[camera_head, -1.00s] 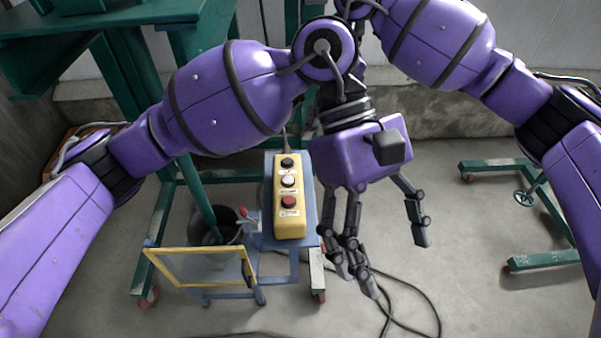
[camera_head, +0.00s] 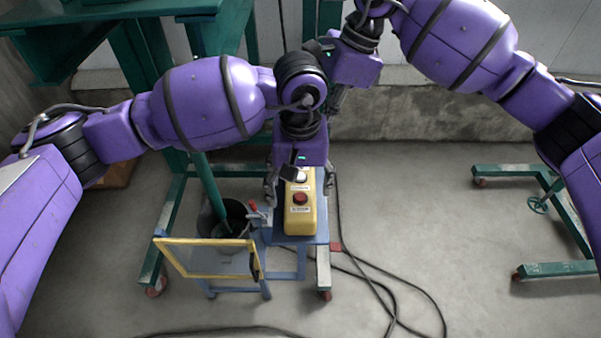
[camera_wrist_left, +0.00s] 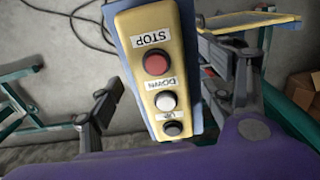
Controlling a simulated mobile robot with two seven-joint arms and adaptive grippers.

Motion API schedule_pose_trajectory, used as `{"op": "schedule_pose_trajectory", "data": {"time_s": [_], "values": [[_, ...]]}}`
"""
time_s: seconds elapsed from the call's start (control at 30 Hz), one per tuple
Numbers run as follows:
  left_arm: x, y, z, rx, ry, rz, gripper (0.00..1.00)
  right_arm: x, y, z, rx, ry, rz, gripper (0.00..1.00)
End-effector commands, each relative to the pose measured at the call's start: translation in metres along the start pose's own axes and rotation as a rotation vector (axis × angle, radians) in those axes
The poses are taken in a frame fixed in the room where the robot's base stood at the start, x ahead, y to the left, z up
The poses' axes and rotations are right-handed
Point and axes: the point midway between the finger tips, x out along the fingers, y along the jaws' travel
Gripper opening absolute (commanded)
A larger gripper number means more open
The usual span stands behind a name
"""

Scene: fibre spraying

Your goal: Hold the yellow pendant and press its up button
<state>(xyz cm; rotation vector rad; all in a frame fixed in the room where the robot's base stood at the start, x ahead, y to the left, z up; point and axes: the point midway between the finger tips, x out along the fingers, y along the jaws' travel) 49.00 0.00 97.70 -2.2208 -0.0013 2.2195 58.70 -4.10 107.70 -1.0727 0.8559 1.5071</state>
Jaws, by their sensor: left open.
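The left wrist view shows the pendant (camera_wrist_left: 185,58) with red STOP, white DOWN and black UP button (camera_wrist_left: 173,128), labels upside down. My left gripper (camera_head: 298,194) is open over the pendant's upper end, with fingers on both sides of it. A gap shows beside the left finger in the wrist view. My right gripper (camera_head: 338,98) is behind, partly hidden; its opening is unclear.
A yellow-edged panel (camera_head: 203,275) and a dark bucket (camera_head: 225,220) stand left of the pendant. Black cables (camera_head: 390,290) lie on the floor at the right. Green frames stand at the left and far right (camera_head: 560,270).

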Motion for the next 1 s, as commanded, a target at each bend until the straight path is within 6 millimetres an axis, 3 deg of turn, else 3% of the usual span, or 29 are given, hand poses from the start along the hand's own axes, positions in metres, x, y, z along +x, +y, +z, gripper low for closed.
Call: {"op": "schedule_pose_trajectory", "data": {"time_s": [0.23,0.6,1.0], "values": [[0.029,0.000,0.001,-0.001,-0.002,0.001,0.73,0.000,0.000,0.000,0.000,0.000,0.000,0.31],[0.034,0.001,0.000,0.000,0.000,0.002,0.72,0.000,0.000,0.000,0.000,0.000,0.000,0.31],[0.033,0.001,0.000,-0.001,0.000,0.002,0.20,0.000,0.000,0.000,0.000,0.000,0.000,0.31]]}}
